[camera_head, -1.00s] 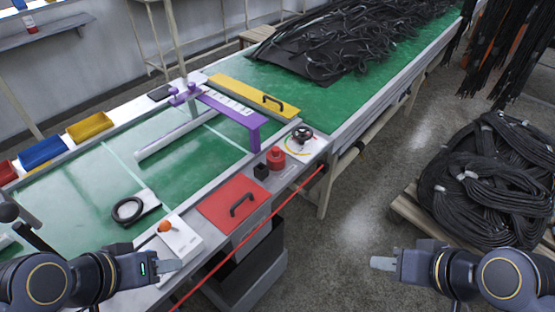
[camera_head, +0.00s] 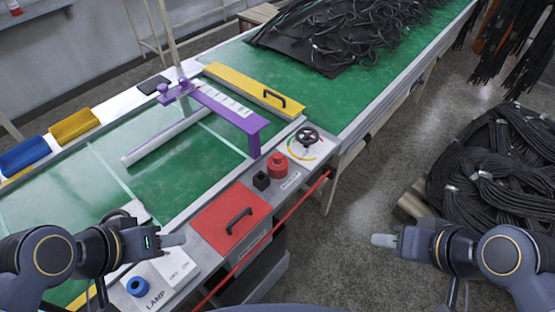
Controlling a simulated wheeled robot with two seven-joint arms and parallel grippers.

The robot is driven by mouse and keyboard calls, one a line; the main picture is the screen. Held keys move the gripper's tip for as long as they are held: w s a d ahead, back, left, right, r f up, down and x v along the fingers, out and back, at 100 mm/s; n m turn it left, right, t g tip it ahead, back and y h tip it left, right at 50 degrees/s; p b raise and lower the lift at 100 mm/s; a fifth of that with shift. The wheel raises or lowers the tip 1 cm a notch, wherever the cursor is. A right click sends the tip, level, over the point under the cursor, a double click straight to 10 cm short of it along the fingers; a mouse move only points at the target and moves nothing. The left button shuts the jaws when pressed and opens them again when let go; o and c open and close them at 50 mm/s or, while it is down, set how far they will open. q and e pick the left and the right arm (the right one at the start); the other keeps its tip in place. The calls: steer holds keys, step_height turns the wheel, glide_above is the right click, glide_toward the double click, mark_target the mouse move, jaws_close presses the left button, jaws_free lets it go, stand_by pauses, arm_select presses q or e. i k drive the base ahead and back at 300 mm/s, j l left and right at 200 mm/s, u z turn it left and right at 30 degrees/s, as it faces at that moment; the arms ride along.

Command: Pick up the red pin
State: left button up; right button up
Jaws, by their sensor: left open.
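A red round piece with a small knob on top (camera_head: 277,166), which looks like the red pin, stands upright on the grey metal edge panel of the table. A small black block (camera_head: 261,181) is just left of it. My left gripper (camera_head: 180,239) is open and empty, in front of the red panel's left side and well short of the red piece. My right gripper (camera_head: 378,240) is over the floor to the right of the table, apart from everything. Its jaws show side-on, so their gap is hidden.
A red panel with a black handle (camera_head: 231,222), a black handwheel (camera_head: 306,137) and a purple bracket (camera_head: 233,109) surround the red piece. A white lamp box with a blue knob (camera_head: 137,286) is near my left arm. Hose coils (camera_head: 497,175) lie at right.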

mark_target(276, 156)
steer(key=k, duration=0.45)
steer(key=i+l+u, duration=0.15)
steer(key=i+l, duration=0.95)
steer(key=l+u, duration=0.1)
steer(key=u, duration=1.3)
steer(key=i+l, duration=0.05)
